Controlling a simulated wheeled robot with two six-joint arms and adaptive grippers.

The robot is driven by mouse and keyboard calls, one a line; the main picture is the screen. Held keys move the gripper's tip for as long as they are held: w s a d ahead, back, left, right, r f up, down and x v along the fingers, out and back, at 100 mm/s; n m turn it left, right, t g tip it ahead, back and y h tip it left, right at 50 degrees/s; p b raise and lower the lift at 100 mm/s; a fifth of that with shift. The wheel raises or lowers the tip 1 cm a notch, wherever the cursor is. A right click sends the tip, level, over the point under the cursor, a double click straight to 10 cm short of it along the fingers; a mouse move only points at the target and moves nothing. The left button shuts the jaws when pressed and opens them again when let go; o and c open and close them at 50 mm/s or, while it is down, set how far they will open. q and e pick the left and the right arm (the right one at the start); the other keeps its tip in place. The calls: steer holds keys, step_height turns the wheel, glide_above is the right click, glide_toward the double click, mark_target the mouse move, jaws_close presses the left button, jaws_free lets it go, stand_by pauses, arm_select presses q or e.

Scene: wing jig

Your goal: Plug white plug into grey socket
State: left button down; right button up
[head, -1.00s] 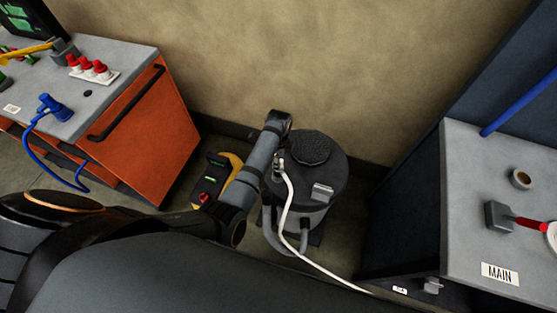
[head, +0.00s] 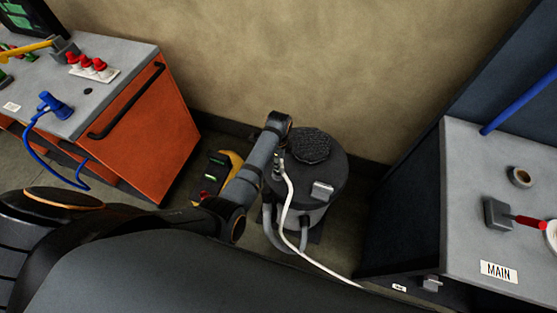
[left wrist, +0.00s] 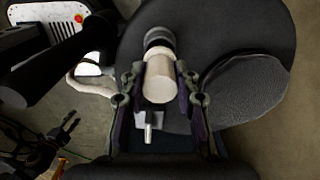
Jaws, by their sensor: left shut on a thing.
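The white plug (left wrist: 160,82) is a pale cylinder standing between the two fingers of my left gripper (left wrist: 160,76) in the left wrist view. The gripper is shut on it. A dark grey ringed part (left wrist: 159,38) lies at the plug's far end; I cannot tell whether it belongs to the plug. In the head view my left gripper (head: 279,165) is small, over the round dark drum (head: 335,165), with a white cord (head: 291,200) hanging from it to the floor at lower right. I cannot clearly identify the grey socket. My right gripper is not in view.
A grey-topped orange bench (head: 120,60) with a blue plug (head: 52,102) stands at the left. A grey bench marked MAIN (head: 470,180) stands at the right. A small grey block (head: 322,190) sits on the drum. A yellow and black device (head: 215,172) lies behind my arm.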

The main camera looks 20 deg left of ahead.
arm_select(q)
steer(key=shift+f+b, duration=0.55)
steer(key=shift+f, duration=0.6)
steer(key=c, duration=0.9)
jaws_free()
steer(key=shift+r, duration=0.1)
step_height(320, 180, up, 7)
steer(key=shift+r, duration=0.2)
